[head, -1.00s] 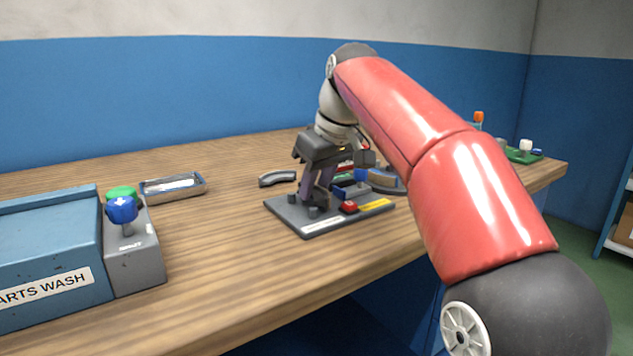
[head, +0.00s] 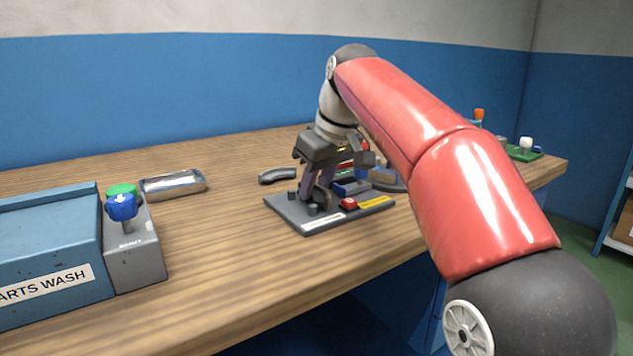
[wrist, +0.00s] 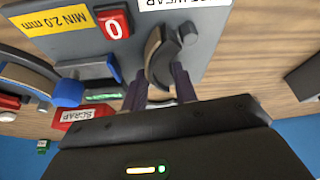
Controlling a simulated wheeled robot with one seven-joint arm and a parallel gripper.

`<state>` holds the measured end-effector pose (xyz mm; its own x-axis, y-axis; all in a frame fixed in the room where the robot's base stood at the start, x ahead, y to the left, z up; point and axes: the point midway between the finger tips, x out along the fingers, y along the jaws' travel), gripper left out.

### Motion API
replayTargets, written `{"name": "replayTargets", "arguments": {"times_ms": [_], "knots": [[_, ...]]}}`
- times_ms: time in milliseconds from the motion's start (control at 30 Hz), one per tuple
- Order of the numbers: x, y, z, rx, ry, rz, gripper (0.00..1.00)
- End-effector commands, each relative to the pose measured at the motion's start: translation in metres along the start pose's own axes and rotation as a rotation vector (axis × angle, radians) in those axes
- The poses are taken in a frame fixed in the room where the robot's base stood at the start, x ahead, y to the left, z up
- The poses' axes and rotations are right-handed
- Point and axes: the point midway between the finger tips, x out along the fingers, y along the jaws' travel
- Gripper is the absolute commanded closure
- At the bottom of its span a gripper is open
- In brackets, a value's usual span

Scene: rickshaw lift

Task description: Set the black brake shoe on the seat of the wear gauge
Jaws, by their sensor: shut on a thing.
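My gripper (head: 314,198) is low over the wear gauge (head: 330,218), a flat grey plate with small posts, a red block and a yellow label. In the wrist view, my gripper (wrist: 158,88) is shut on a dark curved brake shoe (wrist: 158,58) with a tan edge. The shoe is over the gauge plate (wrist: 215,30), close beside a dark round post (wrist: 187,34). I cannot tell whether it touches the seat. The gauge's red "0" block (wrist: 115,25) and "MIN 2.0 mm" label (wrist: 57,20) lie to the left. In the head view, my gripper mostly hides the held shoe.
Another dark curved shoe (head: 278,176) lies on the table behind the gauge. A metal tray (head: 173,186) and the blue parts wash box (head: 45,250) stand at left. A red "SCRAP" label (wrist: 83,117) shows nearby. The front-centre wood is clear.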

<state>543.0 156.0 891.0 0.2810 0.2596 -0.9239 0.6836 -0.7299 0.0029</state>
Motion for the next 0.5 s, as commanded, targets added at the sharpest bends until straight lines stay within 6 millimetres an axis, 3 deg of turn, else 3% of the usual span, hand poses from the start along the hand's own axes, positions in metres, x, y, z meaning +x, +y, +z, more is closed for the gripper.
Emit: {"name": "replayTargets", "arguments": {"times_ms": [467, 500], "knots": [[0.0015, -0.0002, 0.0009, 0.0, 0.001, 0.0, 0.98], [0.0015, -0.0001, 0.0009, 0.0, 0.001, 0.0, 0.68]]}}
